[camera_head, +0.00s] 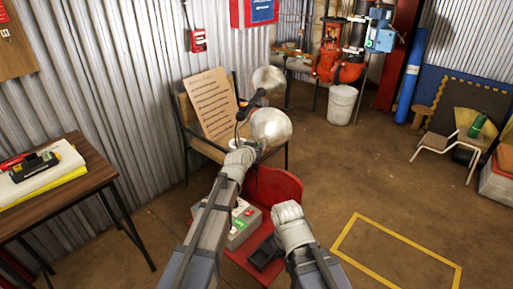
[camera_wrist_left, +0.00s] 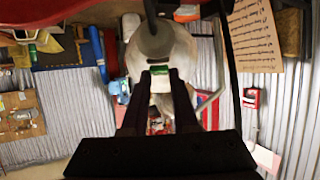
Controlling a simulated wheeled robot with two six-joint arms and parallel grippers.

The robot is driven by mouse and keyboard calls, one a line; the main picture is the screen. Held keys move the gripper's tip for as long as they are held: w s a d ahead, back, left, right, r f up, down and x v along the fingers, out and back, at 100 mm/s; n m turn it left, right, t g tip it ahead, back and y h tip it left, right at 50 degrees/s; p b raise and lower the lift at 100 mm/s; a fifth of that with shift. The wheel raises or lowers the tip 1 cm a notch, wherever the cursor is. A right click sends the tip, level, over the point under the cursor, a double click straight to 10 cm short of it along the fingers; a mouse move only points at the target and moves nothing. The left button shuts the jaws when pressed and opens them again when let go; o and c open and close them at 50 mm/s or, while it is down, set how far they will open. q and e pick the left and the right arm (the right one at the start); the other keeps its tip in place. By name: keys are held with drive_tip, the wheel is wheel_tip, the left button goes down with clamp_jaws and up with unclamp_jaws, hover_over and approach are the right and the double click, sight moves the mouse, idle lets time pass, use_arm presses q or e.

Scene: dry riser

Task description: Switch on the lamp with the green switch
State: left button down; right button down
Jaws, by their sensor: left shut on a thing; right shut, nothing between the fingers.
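Two lamps with pale round heads show in the head view, an upper one (camera_head: 268,80) and a lower one (camera_head: 270,127). In the head view my left wrist hides most of the gripper and the switch, just left of the lower lamp head. My right gripper (camera_head: 264,253) is shut and empty, low over the red chair. I cannot tell whether either lamp is lit.
A grey box (camera_head: 239,232) with red and green buttons sits on the red chair (camera_head: 272,187). A chair with a written board (camera_head: 212,105) stands behind the lamps. A wooden table (camera_head: 88,174) is at left.

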use_arm(q)
drive_tip(key=g+p, duration=0.1)
drive_tip(key=p, duration=0.2)
drive_tip(key=w+r+g+p, duration=0.1)
drive_tip(key=g+p, duration=0.1)
drive_tip(key=p, duration=0.1)
drive_tip(key=shift+d+r+y+p, duration=0.1)
drive_tip(key=shift+r+y+p, duration=0.05)
drive_tip(key=shift+y+p, duration=0.2)
drive_tip(key=shift+g+p, duration=0.6)
drive_tip(key=shift+f, duration=0.3)
drive_tip(key=c, duration=0.7)
unclamp_jaws()
drive_tip(key=shift+s+r, duration=0.1)
